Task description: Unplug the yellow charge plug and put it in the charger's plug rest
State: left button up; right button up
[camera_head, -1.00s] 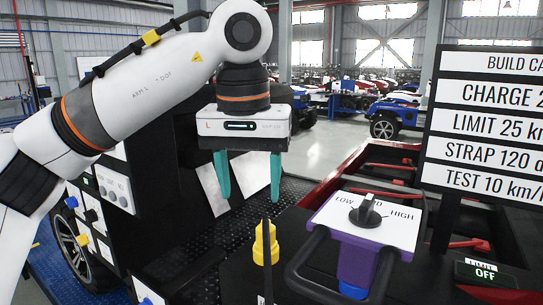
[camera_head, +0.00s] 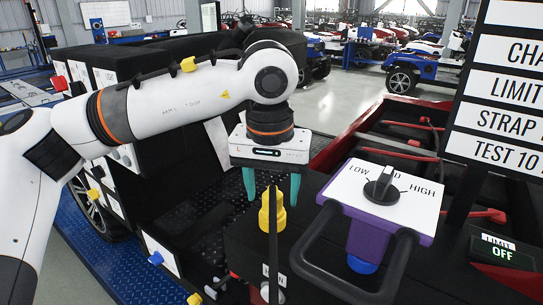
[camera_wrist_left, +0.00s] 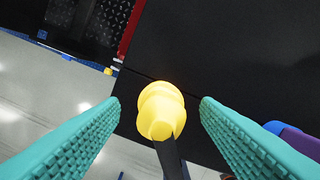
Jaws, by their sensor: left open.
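The yellow charge plug (camera_head: 272,212) stands upright on a black surface, with a black cable or strip running down its front. My left gripper (camera_head: 272,190) is open, pointing down, with its teal fingers either side of the plug's upper end. In the left wrist view the plug (camera_wrist_left: 160,112) sits between the open fingers, with a gap on both sides and no visible contact. The plug rest cannot be made out clearly. My right gripper is not in view.
A purple box (camera_head: 366,240) with a LOW/HIGH knob (camera_head: 382,186) and a thick black handle (camera_head: 310,262) stands close right of the plug. A LIMIT OFF display (camera_head: 500,250) and a sign (camera_head: 510,90) are further right. A dark cabinet with coloured plugs is left.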

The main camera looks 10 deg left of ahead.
pick_arm(q)
jog(key=shift+f, duration=0.7)
jog(key=shift+w+f, duration=0.1)
jog(key=shift+f, duration=0.15)
grip_shut()
jog(key=shift+r+p, duration=0.45)
jog(key=shift+r, duration=0.25)
